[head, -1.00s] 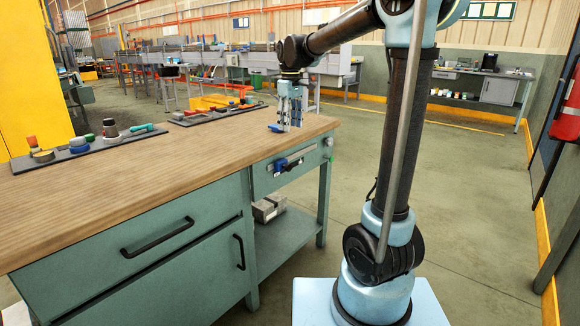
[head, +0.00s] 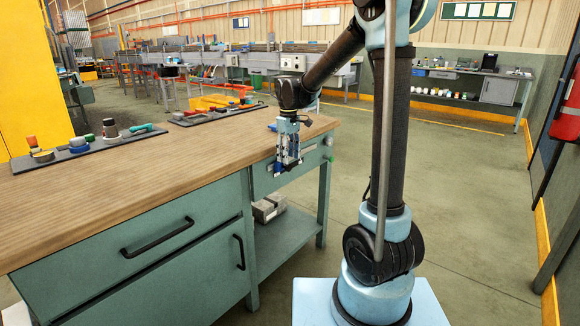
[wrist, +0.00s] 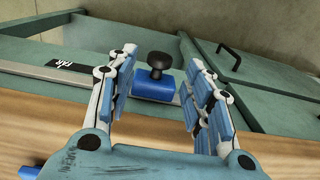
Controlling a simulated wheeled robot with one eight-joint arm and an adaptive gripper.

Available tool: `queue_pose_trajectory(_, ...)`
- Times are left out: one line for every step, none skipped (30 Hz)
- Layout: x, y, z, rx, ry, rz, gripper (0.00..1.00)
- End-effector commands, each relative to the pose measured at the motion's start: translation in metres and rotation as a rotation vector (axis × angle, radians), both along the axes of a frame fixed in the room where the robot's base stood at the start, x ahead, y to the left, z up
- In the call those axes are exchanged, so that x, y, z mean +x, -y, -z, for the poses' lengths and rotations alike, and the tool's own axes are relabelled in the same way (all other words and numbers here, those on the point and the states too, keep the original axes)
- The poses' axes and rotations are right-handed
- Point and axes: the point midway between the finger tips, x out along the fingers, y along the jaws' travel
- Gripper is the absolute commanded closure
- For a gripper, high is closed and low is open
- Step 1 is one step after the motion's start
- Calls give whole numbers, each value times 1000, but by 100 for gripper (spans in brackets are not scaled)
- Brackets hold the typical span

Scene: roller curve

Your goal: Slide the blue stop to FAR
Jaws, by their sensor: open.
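The blue stop (wrist: 155,86) with a black round knob (wrist: 159,62) sits on a pale rail (wrist: 75,75) along the bench's end face in the wrist view. A black label reading FAR, upside down (wrist: 62,63), lies at the rail, left of the stop. My gripper (wrist: 162,56) is open, with one finger on each side of the stop and knob in the picture. I see no clear contact. In the head view my gripper (head: 288,164) points down in front of the rail panel and mostly hides the stop.
The wooden bench top (head: 120,190) has tool trays (head: 85,150) at its back. A green knob (head: 328,157) is at the panel's far end. Grey blocks (head: 268,208) lie on the lower shelf.

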Motion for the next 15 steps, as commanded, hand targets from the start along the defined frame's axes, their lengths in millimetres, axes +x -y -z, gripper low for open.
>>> queue_pose_trajectory(0, 0, 8, 0, 0, 0, 53)
queue_pose_trajectory(0, 0, 13, 0, 0, 0, 53)
queue_pose_trajectory(0, 0, 18, 0, 0, 0, 53)
queue_pose_trajectory(0, 0, 22, 0, 0, 0, 53)
queue_pose_trajectory(0, 0, 26, 0, 0, 0, 53)
queue_pose_trajectory(0, 0, 30, 0, 0, 0, 53)
queue_pose_trajectory(0, 0, 33, 0, 0, 0, 53)
queue_pose_trajectory(0, 0, 35, 0, 0, 0, 53)
queue_pose_trajectory(0, 0, 38, 0, 0, 0, 53)
queue_pose_trajectory(0, 0, 40, 0, 0, 0, 53)
queue_pose_trajectory(0, 0, 41, 0, 0, 0, 53)
queue_pose_trajectory(0, 0, 43, 0, 0, 0, 53)
queue_pose_trajectory(0, 0, 44, 0, 0, 0, 53)
queue_pose_trajectory(0, 0, 44, 0, 0, 0, 53)
queue_pose_trajectory(0, 0, 45, 0, 0, 0, 53)
